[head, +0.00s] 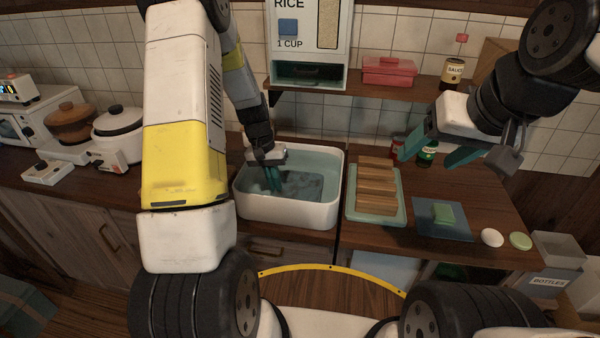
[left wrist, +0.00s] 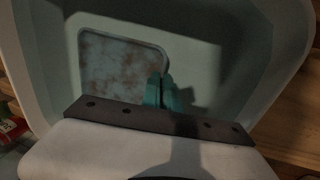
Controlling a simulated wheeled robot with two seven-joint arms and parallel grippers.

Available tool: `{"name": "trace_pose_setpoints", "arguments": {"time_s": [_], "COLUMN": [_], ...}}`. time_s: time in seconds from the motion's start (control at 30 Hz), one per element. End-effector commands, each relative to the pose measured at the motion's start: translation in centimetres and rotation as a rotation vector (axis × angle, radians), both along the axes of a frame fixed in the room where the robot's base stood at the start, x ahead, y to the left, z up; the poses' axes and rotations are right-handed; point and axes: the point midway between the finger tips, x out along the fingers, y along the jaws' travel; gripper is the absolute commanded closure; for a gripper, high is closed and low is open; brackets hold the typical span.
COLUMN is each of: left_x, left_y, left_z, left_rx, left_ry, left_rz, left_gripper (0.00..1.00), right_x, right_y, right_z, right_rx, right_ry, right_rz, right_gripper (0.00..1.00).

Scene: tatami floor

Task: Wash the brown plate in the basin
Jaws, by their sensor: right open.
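A white basin (head: 330,205) of water stands on the counter. A rectangular plate with rounded corners (head: 302,187) lies in it, blue-grey with brownish smudges; its colour under the water is hard to judge. The plate (left wrist: 115,70) also shows in the left wrist view, its near edge hidden by my gripper. My left gripper (head: 273,182) reaches down into the basin; its teal fingers (left wrist: 161,92) are close together at the plate's right edge and appear shut on it. My right gripper (head: 437,153) is open and empty above the counter's right part.
A rack with wooden slats (head: 375,163) on a pale green tray stands right of the basin. A green sponge (head: 443,213) lies on a blue mat (head: 428,228). Two small oval pieces (head: 492,237) lie beside it. A rice dispenser (head: 308,35) hangs behind. A cooker (head: 118,132) stands left.

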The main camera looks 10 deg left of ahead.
Motion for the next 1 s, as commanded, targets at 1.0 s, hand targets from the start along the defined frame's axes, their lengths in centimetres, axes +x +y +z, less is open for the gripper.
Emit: {"name": "trace_pose_setpoints", "arguments": {"time_s": [1.0], "left_x": [0.2], "left_y": [4.3], "left_z": [0.0], "left_rx": [0.0], "left_ry": [-0.001], "left_rz": [-0.001], "left_gripper": [1.0], "right_x": [0.0], "right_y": [0.0], "right_z": [0.0], "right_rx": [0.0], "right_ry": [0.0], "right_rz": [0.0], "right_gripper": [0.34]}}
